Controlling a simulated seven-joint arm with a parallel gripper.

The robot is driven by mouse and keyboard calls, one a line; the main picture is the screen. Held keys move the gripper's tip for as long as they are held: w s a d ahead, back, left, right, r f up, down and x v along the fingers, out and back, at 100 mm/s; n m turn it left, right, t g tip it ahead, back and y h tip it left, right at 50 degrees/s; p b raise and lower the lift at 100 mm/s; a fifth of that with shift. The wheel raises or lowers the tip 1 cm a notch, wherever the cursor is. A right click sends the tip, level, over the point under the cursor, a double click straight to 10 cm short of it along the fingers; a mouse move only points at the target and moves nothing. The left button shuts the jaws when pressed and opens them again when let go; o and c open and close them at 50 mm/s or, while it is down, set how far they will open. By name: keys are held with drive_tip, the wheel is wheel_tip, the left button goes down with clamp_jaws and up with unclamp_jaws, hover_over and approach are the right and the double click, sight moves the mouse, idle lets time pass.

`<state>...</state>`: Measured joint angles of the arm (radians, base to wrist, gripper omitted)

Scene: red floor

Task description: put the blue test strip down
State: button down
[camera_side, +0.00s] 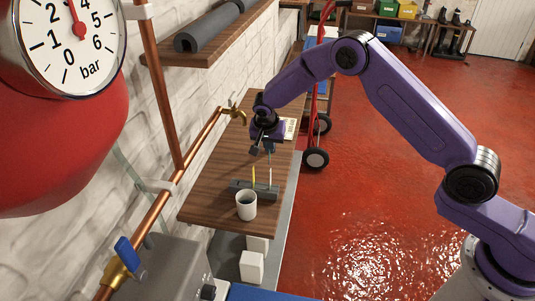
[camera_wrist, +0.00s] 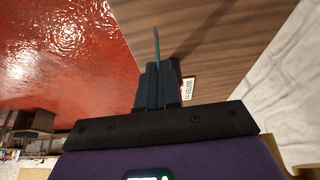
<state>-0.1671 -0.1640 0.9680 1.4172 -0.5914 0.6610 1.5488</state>
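My gripper (camera_wrist: 158,72) has its dark fingers close together around a thin blue test strip (camera_wrist: 156,42), which sticks out past the fingertips in the wrist view. In the side view my gripper (camera_side: 268,148) hangs above the wooden bench top, behind the grey rack. The grey rack (camera_side: 250,189) holds an upright yellow strip (camera_side: 253,175) and a pale strip (camera_side: 269,172). The held blue strip is too small to make out surely in the side view. A white cup (camera_side: 246,206) with dark contents stands in front of the rack.
The wooden bench top (camera_side: 215,190) runs along a white brick wall (camera_side: 110,150). A labelled white card (camera_side: 290,128) lies near my gripper; a card also shows in the wrist view (camera_wrist: 188,88). A brass tap (camera_side: 234,108) juts from the wall. A hand truck (camera_side: 316,157) stands behind.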

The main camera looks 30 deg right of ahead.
drive_tip(key=shift+w+a+f, duration=0.1)
drive_tip(key=shift+w+f, duration=0.15)
drive_tip(key=shift+f, duration=0.8)
drive_tip(key=shift+w+f, duration=0.2)
drive_tip(key=shift+f, duration=0.85)
drive_tip(key=shift+f, duration=0.1)
drive_tip(key=c, duration=1.3)
unclamp_jaws()
drive_tip(key=shift+c, duration=0.2)
drive_tip(key=v, duration=1.2)
drive_tip(key=shift+w, duration=0.1)
